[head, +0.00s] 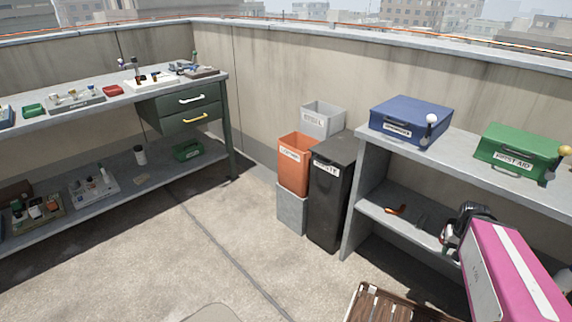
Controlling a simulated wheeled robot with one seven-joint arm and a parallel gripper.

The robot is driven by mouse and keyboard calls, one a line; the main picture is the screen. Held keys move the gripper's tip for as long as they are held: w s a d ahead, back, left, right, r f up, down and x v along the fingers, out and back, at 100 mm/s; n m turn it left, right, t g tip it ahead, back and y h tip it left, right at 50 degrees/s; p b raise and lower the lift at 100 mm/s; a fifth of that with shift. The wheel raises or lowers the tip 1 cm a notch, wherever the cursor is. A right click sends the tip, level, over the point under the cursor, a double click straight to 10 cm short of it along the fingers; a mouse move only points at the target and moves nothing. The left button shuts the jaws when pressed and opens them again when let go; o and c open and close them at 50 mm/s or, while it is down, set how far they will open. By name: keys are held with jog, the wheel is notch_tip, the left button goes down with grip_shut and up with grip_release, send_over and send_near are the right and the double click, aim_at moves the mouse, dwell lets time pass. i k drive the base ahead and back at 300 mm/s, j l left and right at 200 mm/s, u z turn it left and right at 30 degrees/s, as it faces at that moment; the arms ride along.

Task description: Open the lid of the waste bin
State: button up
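The waste bin (327,205) is a tall, narrow black bin in the middle of the head view, with a white label high on its front. Its flat dark lid (337,149) lies shut on top. My gripper (449,238) is at the lower right, at the end of my pink arm, in front of the right-hand shelf unit. It is well to the right of the bin and apart from it. The fingers are small and dark, so I cannot tell whether they are open or shut.
An orange bin (294,170) on a grey box (291,210) and a grey bin (322,121) stand left of and behind the waste bin. The shelf unit (383,170) on its right carries a blue case (410,117) and a green first-aid case (517,146). A slatted wooden crate (395,308) is in front.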

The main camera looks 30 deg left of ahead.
aim_at(341, 149)
jog(key=u, duration=1.3)
